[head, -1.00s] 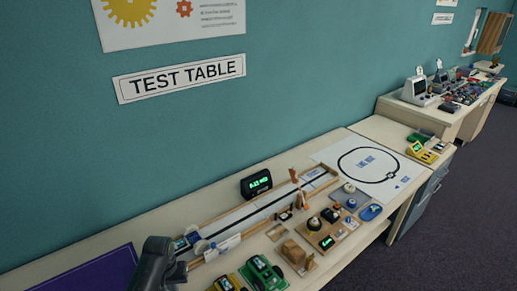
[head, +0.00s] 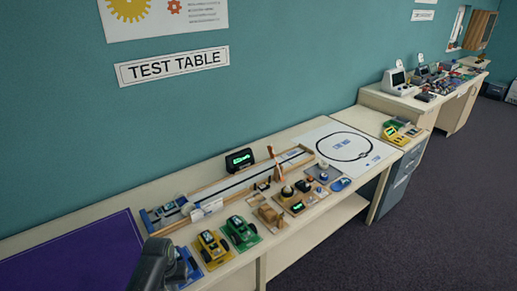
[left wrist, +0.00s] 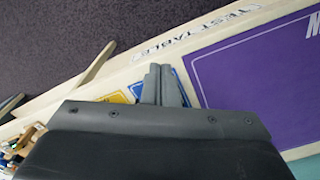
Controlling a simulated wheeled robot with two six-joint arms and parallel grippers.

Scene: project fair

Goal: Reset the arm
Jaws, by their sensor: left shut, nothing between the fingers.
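My left arm (head: 155,264) enters the head view from the bottom left, in front of the table's left part; its fingers cannot be made out there. In the left wrist view my left gripper (left wrist: 160,72) is shut and empty, with its fingertips over the table near its front edge. A blue card (left wrist: 183,84) and a yellow card (left wrist: 118,97) lie close beside and below the fingers. My right gripper is not in either view.
The test table (head: 235,262) holds a yellow car (head: 213,247), a green car (head: 240,231), a wooden track (head: 235,185), a black timer (head: 239,160) and a line-track sheet (head: 318,136). A purple mat (head: 85,254) lies at the left. Dark floor (head: 440,220) is open at the right.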

